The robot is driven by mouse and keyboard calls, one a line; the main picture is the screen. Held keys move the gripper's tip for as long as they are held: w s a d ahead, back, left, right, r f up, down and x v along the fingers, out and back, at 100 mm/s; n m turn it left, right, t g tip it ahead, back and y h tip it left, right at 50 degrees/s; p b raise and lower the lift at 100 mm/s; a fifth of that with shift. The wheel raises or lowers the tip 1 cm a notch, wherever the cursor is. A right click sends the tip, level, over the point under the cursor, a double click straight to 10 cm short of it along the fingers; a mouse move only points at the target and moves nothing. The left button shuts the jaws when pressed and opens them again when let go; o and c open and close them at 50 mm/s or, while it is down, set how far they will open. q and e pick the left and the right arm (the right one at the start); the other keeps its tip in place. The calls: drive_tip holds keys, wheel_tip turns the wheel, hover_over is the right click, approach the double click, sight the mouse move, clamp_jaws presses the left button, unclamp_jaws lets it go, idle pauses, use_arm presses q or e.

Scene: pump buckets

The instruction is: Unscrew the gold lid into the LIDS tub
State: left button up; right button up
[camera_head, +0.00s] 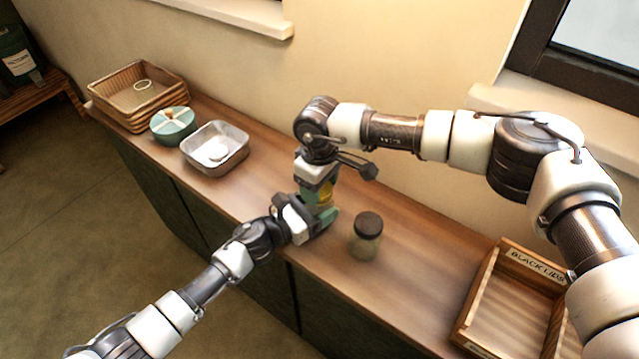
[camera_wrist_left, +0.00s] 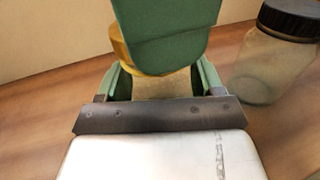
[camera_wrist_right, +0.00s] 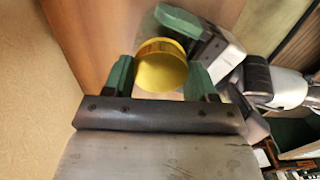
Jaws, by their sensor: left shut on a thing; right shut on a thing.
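A gold lid (camera_head: 326,191) tops a jar that is mostly hidden between my grippers above the counter's front part. In the right wrist view the lid (camera_wrist_right: 161,72) sits between the green fingers of my right gripper (camera_wrist_right: 163,82), shut on it from above. My left gripper (camera_head: 316,222) is shut on the jar's pale glass body (camera_wrist_left: 165,86), below the lid. The lid's edge shows in the left wrist view (camera_wrist_left: 122,48), partly behind a right finger. I see no legible LIDS label, so I cannot tell which container is that tub.
A black-lidded jar (camera_head: 366,238) stands close right of my left gripper. A wooden tray (camera_head: 537,262) marked BLACK LIDS is at the right. A metal pan (camera_head: 240,157) with a white round thing, a teal round tub (camera_head: 173,135) and a wicker basket (camera_head: 112,108) stand at the left.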

use_arm(q)
drive_tip(key=shift+f, duration=0.1)
use_arm(e)
drive_tip(key=shift+r, duration=0.15)
drive_tip(key=shift+r, duration=0.95)
drive_tip(key=shift+r, duration=0.1)
drive_tip(key=shift+r, duration=1.9)
use_arm(q)
drive_tip(key=o, duration=1.8)
drive_tip(key=shift+s+a, duration=0.1)
